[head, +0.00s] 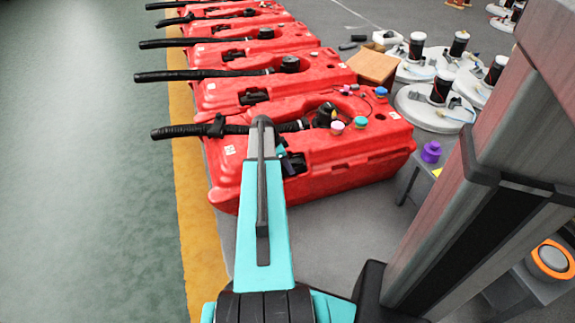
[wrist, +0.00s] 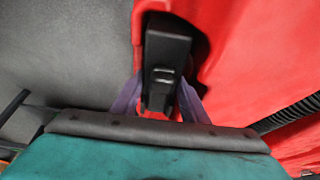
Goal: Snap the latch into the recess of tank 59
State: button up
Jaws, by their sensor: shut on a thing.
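The nearest red tank (head: 340,150) carries a small white label whose number I cannot read for certain. A black latch (wrist: 166,62) with a small slotted mark stands at the tank's edge in the wrist view. The red wall of the tank (wrist: 240,60) and a dark recess (wrist: 201,48) lie right behind and beside it. My gripper (wrist: 158,98) is shut on the latch, one purple finger on each side. I cannot tell whether the latch is seated in the recess. In the head view my arm partly hides this spot at the tank's side (head: 293,164).
A black hose (head: 185,131) crosses the tank's top and sticks out left. More red tanks (head: 250,60) stand in a row behind. Coloured caps sit on the near tank. A purple-topped item (head: 431,152) stands to the right. The green floor (head: 80,200) at left is clear.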

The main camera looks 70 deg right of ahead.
jog(key=shift+f, duration=0.45)
dwell(0.6)
jog(key=o, duration=1.6)
jog(key=shift+c, duration=0.4)
jog(key=shift+w+d, duration=0.1)
jog(key=shift+w, duration=0.05)
jog(key=shift+c, duration=0.3)
jog(key=shift+r, duration=0.2)
